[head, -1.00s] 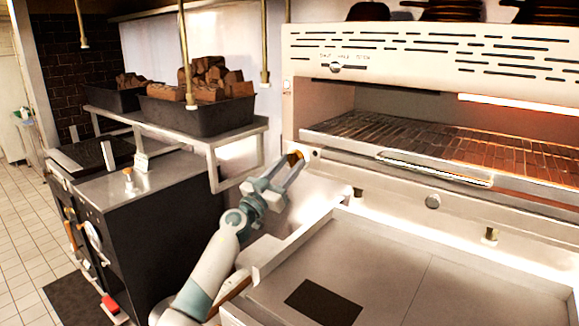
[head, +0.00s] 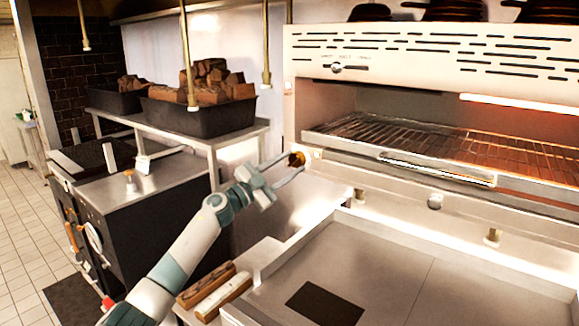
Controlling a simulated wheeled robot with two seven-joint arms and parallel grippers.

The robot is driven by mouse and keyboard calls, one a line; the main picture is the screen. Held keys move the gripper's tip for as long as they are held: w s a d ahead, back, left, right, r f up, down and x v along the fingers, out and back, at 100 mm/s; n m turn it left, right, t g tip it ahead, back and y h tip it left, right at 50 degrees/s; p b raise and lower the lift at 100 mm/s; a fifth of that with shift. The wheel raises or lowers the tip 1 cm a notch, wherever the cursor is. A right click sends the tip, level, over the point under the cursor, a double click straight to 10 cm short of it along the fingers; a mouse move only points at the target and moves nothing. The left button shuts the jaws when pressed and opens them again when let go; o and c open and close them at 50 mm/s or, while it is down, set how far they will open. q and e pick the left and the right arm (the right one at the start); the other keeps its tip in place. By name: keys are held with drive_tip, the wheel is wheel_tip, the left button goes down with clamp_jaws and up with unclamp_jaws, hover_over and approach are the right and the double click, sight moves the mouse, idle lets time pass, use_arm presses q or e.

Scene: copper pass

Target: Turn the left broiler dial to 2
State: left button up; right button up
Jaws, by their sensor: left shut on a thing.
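The left broiler dial (head: 298,159) is a small brown-orange knob at the left end of the broiler's front rail, just below the grill rack's left corner. My left gripper (head: 293,161) reaches it from the lower left, with one finger above and one below, and is shut on it. The fingers partly cover the dial, and its number marks are too small to read. The broiler (head: 400,148) has a glowing element and a wire rack. My right gripper is not in view.
A steel shelf (head: 230,135) with black bins of wood (head: 205,112) stands left. Two wooden-sided blocks (head: 222,297) lie beside my left forearm.

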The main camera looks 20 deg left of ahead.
use_arm(q)
drive_tip(key=m+g, duration=0.1)
drive_tip(key=m, duration=0.1)
drive_tip(key=m+g+p, duration=0.1)
drive_tip(key=m, duration=0.3)
drive_tip(key=shift+w+a+r+m+g+h+p, duration=0.1)
drive_tip(key=shift+a+r+m+g+h+p, duration=0.1)
drive_tip(key=shift+r+m+g+h+p, duration=0.15)
drive_tip(key=m+p, duration=0.1)
drive_tip(key=m+g+y+p, duration=0.1)
drive_tip(key=m, duration=0.1)
drive_tip(key=m+g+p, duration=0.1)
drive_tip(key=m, duration=0.1)
drive_tip(key=shift+r, duration=0.25)
drive_tip(key=shift+m, duration=0.25)
drive_tip(key=shift+f, duration=0.1)
drive_tip(key=o, duration=1.1)
drive_tip(key=shift+c, duration=0.2)
